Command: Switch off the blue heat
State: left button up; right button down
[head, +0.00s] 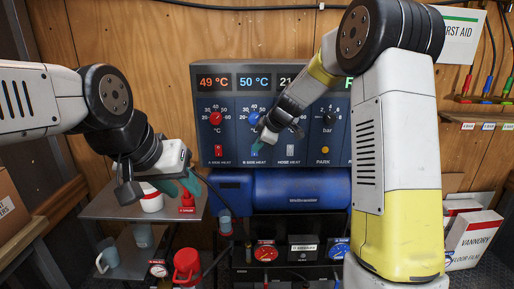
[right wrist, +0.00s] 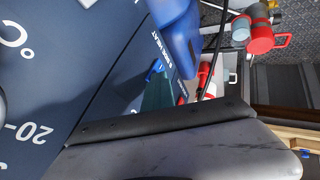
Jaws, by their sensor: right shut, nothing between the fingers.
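The dark blue control panel (head: 337,105) has columns for A side heat, B side heat, hose heat and bar. The blue switch (head: 254,149) is low in the B side heat column, under the blue dial (head: 252,118) and a display reading 50 °C. My right gripper (head: 265,137) is shut and empty, its teal tips right beside this switch. In the right wrist view the blue switch (right wrist: 155,70) shows by the teal fingertip (right wrist: 158,92); contact and lever position are unclear. My left gripper (head: 180,187) is open and empty, over the grey shelf (head: 108,206).
The red switch (head: 218,150) and white switch (head: 290,150) flank the blue one. A blue cylinder (head: 300,188) lies below the panel. A white tub (head: 151,200) and red items are near my left gripper. A red jug (head: 186,265) stands lower down.

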jog(key=shift+r, duration=0.8)
